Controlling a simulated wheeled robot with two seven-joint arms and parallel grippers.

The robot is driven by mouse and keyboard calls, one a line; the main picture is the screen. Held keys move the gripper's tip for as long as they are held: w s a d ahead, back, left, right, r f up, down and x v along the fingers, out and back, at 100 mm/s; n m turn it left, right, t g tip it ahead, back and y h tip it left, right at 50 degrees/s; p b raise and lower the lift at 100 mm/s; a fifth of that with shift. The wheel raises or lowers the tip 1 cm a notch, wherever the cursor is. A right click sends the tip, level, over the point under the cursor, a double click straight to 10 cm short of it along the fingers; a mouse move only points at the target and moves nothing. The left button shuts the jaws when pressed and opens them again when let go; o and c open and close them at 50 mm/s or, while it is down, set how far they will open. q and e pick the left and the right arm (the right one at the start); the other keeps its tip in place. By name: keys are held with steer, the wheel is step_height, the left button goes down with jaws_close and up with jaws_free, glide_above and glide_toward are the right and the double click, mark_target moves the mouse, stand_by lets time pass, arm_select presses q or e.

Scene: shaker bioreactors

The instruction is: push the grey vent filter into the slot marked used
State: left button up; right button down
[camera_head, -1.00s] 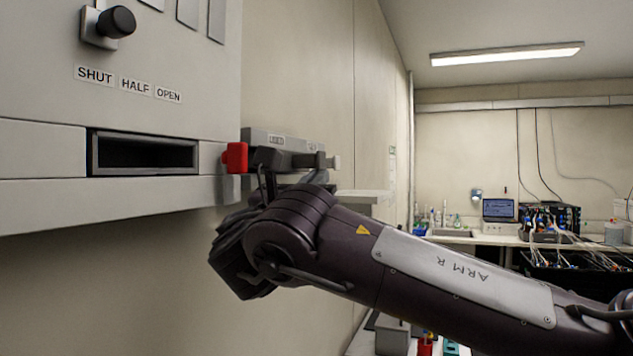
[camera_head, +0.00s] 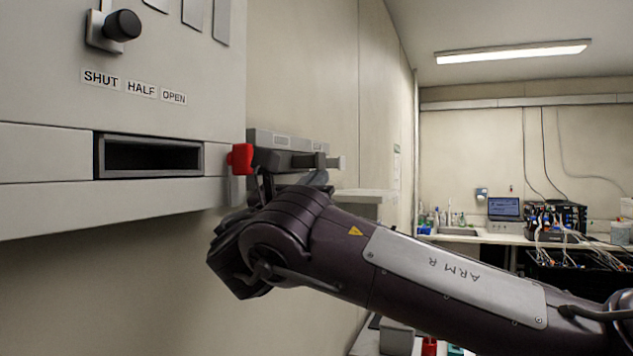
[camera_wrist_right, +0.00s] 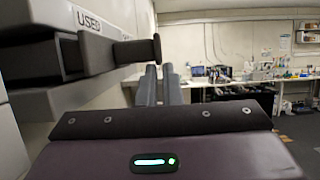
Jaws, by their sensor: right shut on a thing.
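A grey wall rack (camera_head: 262,137) carries small labels. In the right wrist view one label (camera_wrist_right: 88,20) reads USED. Below it is a dark block (camera_wrist_right: 30,60); beside that, a grey block (camera_wrist_right: 100,55) has a short stem ending in a dark knob (camera_wrist_right: 157,48). I cannot tell whether this is the grey vent filter. My right gripper (camera_wrist_right: 160,84) has its two grey fingers close together, right of and below the knob. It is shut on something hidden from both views. In the head view its fingers are mostly behind my wrist. My left gripper is not in view.
A red part (camera_head: 240,158) sits at the rack's near end. A large grey cabinet (camera_head: 60,155) with an open slot and a SHUT/HALF/OPEN knob (camera_head: 122,25) stands left. A pale ledge (camera_head: 360,194) lies beyond the rack. Open room lies to the right, with a far bench (camera_head: 470,238).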

steer(key=shift+w+a+p, duration=0.2)
steer(key=shift+a+p, duration=0.2)
steer(key=shift+a, duration=0.35)
stand_by(0.8)
steer(key=c, duration=1.5)
jaws_free()
steer(key=shift+f, duration=0.1)
